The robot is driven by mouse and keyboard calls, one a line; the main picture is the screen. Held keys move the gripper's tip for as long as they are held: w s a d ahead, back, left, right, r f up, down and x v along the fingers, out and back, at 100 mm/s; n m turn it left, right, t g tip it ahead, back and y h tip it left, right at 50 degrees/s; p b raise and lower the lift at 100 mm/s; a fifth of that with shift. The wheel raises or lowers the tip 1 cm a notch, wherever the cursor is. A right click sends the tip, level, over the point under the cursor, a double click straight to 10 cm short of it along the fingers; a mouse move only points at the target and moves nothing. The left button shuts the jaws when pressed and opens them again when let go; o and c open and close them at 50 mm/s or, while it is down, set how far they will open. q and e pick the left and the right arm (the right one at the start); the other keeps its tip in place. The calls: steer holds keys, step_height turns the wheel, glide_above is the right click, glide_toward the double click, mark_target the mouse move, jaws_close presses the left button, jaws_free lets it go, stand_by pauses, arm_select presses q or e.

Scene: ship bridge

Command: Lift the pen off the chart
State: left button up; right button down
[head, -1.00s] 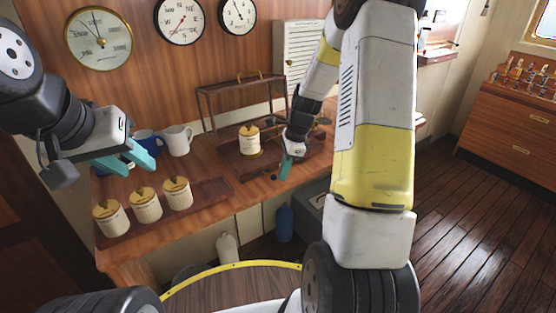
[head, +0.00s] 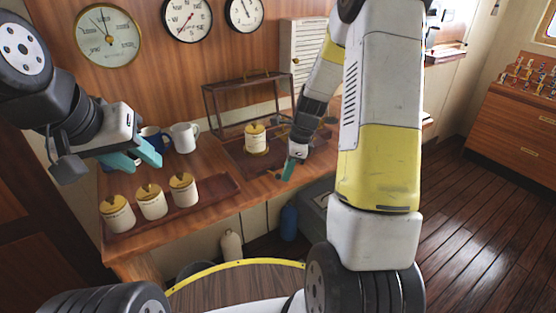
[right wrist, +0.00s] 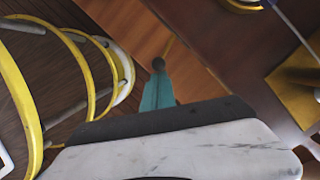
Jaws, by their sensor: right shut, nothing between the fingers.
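I cannot make out the pen or the chart in either view. My right gripper (head: 289,172) is shut and empty, pointing down near the front edge of the wooden counter (head: 215,212), right of the lidded canister on the tray. My left gripper (head: 136,158) is open and empty over the counter's left part, close to the mugs.
Three lidded canisters (head: 151,202) stand on a tray at the counter's left front. A white mug (head: 185,138) and a blue mug stand behind. My right arm hides the counter's right part.

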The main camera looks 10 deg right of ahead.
steer(key=shift+s+a+m+t, duration=0.3)
steer(key=shift+s+a+m, duration=0.45)
steer(key=shift+a+m, duration=0.35)
steer(key=a+m, duration=0.1)
steer(key=s+m, duration=0.1)
steer(key=m, duration=0.1)
steer(key=shift+a+t+h, duration=0.3)
steer(key=shift+a, duration=0.1)
steer(key=shift+w+d, duration=0.15)
steer(key=shift+w, duration=0.05)
steer(key=shift+w+d, duration=0.35)
steer(key=shift+w, duration=0.15)
steer(key=shift+d, duration=0.15)
